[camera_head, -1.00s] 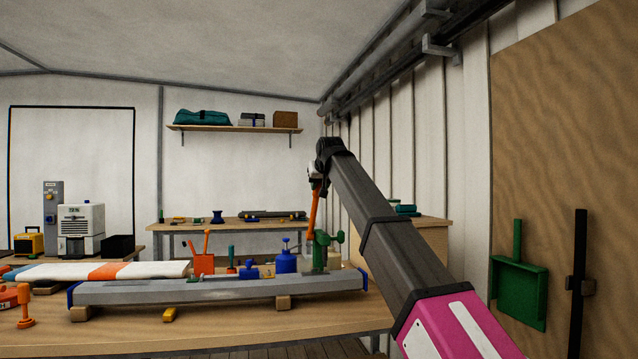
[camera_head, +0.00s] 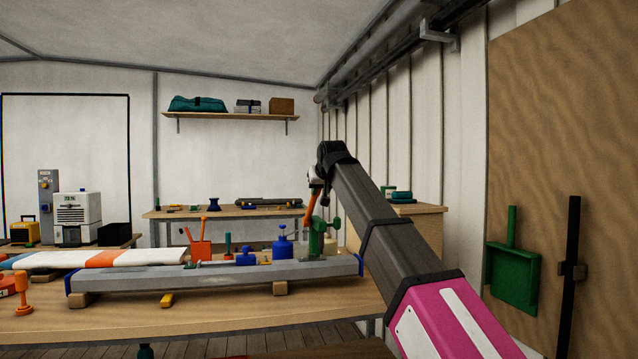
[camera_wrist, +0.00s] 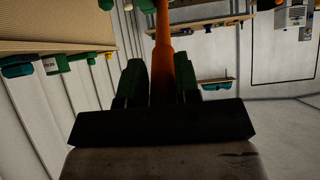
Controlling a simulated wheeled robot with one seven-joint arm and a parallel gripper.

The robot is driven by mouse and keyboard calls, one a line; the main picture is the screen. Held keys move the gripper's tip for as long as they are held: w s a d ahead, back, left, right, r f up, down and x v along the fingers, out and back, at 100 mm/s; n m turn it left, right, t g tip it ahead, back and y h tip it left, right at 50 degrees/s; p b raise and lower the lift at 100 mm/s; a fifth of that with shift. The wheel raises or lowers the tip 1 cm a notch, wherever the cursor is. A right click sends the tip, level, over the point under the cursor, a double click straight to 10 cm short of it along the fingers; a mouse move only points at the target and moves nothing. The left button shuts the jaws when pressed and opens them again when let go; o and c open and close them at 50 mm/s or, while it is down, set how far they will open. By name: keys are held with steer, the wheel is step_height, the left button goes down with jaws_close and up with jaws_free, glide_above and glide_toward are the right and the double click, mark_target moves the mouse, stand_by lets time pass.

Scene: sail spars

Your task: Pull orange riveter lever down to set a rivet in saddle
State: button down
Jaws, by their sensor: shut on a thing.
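The orange riveter lever (camera_head: 309,208) rises from the green riveter (camera_head: 318,238) at the right end of the grey spar (camera_head: 215,273). My gripper (camera_head: 314,182) is at the lever's upper end, at the tip of my dark arm. In the wrist view, the dark fingers of my gripper (camera_wrist: 160,75) stand on either side of the orange lever (camera_wrist: 164,42), shut on it. The lever is still raised, leaning slightly. The saddle and any rivet under the riveter are too small or hidden to make out.
The spar rests on wooden blocks on the bench (camera_head: 230,315). A blue bottle (camera_head: 283,245), a blue part (camera_head: 246,257) and an orange tool holder (camera_head: 200,250) stand close behind it. A white and orange sail roll (camera_head: 140,258) lies left. The corrugated wall is at right.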

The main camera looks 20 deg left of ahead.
steer(key=shift+w+a, duration=0.1)
steer(key=shift+f, duration=0.1)
steer(key=s+d+f, duration=0.2)
steer(key=s+f, duration=0.1)
steer(key=f, duration=0.4)
steer(key=shift+s, duration=0.3)
steer(key=shift+d, duration=0.1)
step_height(320, 180, down, 8)
steer(key=s+d, duration=0.1)
steer(key=s, duration=0.1)
stand_by(0.5)
